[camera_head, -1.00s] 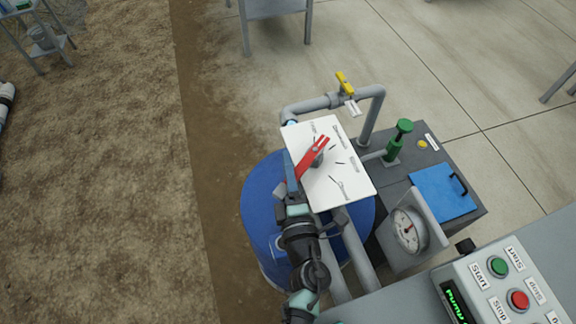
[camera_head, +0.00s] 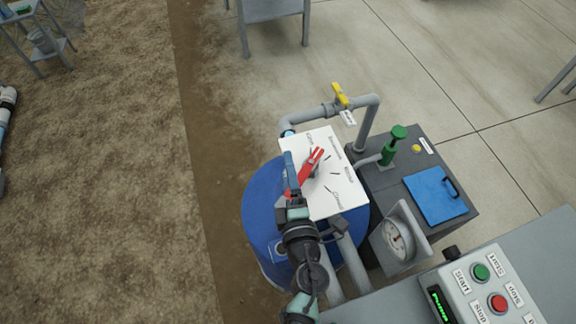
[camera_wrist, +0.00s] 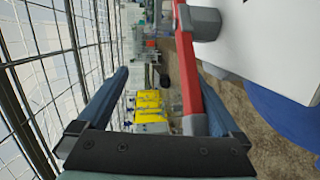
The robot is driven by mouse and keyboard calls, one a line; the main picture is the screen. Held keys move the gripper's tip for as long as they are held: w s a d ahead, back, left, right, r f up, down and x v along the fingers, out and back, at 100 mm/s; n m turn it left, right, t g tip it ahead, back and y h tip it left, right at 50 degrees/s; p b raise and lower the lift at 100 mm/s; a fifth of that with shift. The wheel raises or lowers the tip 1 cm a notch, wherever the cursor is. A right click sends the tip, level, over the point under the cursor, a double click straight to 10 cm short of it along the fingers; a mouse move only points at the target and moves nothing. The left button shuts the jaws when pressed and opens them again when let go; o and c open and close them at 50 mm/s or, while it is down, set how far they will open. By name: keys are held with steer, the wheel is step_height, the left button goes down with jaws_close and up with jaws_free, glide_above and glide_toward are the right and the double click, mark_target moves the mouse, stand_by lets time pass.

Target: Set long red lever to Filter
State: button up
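The long red lever (camera_head: 303,177) is mounted on a white plate (camera_head: 346,193) with several printed labels, too small to read surely. In the head view the lever runs slantwise from lower left to upper right across a grey hub. My gripper (camera_wrist: 163,78) is at the plate's left edge, with a blue finger beside the lever in the head view. In the wrist view its two blue fingers are apart. The red lever (camera_wrist: 188,75) also shows there, close along the inner side of the right finger. The left finger is clear of it. Contact cannot be told.
A blue drum (camera_head: 262,205) stands below the plate. A pipe with a yellow valve handle (camera_head: 339,93) runs behind. A green valve (camera_head: 394,142), a gauge (camera_head: 398,240) and a control box with green and red buttons (camera_head: 481,272) are to the right. Bare soil lies left.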

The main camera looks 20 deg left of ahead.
step_height(320, 180, up, 8)
steer(key=a+t+y, duration=0.1)
steer(key=shift+w+a+f+n, duration=0.2)
steer(key=shift+w+a+n, duration=0.1)
steer(key=shift+w, duration=0.15)
step_height(320, 180, down, 7)
steer(key=s+d+g+h, duration=0.1)
steer(key=shift+r, duration=0.15)
steer(key=shift+s+r, duration=0.1)
steer(key=shift+c, duration=0.4)
steer(key=shift+o, duration=0.3)
steer(key=shift+s+d, duration=0.25)
steer(key=shift+v, duration=0.85)
steer(key=shift+c, duration=0.8)
steer(key=d+f+v, duration=0.1)
steer(key=v, duration=1.2)
steer(key=shift+w+d+f, duration=0.15)
steer(key=shift+w+f, duration=0.05)
steer(key=shift+f, duration=0.45)
